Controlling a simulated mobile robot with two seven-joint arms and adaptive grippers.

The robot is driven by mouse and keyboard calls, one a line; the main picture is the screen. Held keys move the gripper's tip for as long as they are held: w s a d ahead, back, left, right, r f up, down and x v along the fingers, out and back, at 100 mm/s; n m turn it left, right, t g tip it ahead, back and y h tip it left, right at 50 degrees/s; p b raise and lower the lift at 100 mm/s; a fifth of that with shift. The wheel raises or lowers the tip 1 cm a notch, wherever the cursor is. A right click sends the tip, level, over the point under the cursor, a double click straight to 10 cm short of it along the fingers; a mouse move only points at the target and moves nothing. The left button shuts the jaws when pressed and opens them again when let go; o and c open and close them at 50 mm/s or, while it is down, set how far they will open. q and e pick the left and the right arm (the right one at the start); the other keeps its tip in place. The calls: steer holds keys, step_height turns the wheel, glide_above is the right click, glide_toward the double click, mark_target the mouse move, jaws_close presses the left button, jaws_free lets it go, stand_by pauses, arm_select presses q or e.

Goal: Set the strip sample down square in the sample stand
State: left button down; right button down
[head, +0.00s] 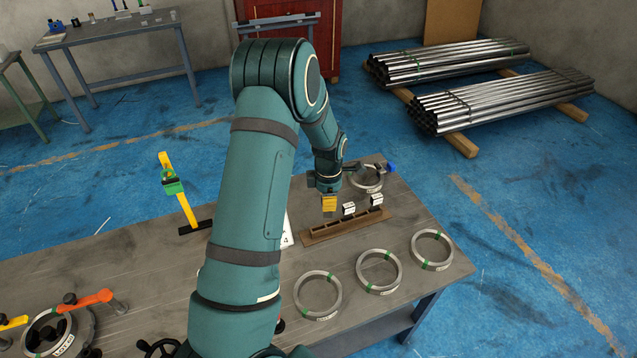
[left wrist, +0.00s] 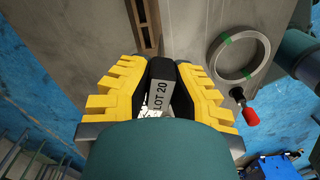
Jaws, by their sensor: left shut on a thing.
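My left gripper (head: 329,204) is over the left part of the brown sample stand (head: 322,236) in the head view. In the left wrist view its yellow fingers (left wrist: 160,92) are shut on the strip sample (left wrist: 161,88), a black block with a white label reading LOT 20. The sample is hard to make out in the head view. The slotted stand (left wrist: 148,28) also shows in the left wrist view, beyond the fingertips and apart from the sample. Two black-and-white blocks (head: 348,208) (head: 376,199) stand in the stand, right of my gripper. My right gripper is not in view.
Steel rings (head: 318,296) (head: 379,271) (head: 432,249) lie in front of the stand on the grey table (head: 240,270). Another ring (head: 366,180) lies behind it. A yellow upright gauge (head: 178,190) stands left. Orange-handled tooling (head: 85,302) is at the near left.

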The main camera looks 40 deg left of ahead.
arm_select(q)
steer(key=a+n, duration=0.2)
steer(key=a+n+p, duration=0.1)
steer(key=shift+s+a+r+n, duration=0.1)
steer(key=shift+s+r+n, duration=0.05)
steer(key=shift+r+n, duration=0.15)
step_height(320, 180, down, 6)
steer(key=b, duration=0.4)
stand_by(0.4)
steer(key=shift+f, duration=0.15)
stand_by(0.4)
steer(key=shift+f+b, duration=1.7)
steer(key=shift+f, duration=0.65)
steer(key=c, duration=1)
jaws_free()
steer(key=shift+r, duration=0.1)
step_height(320, 180, up, 12)
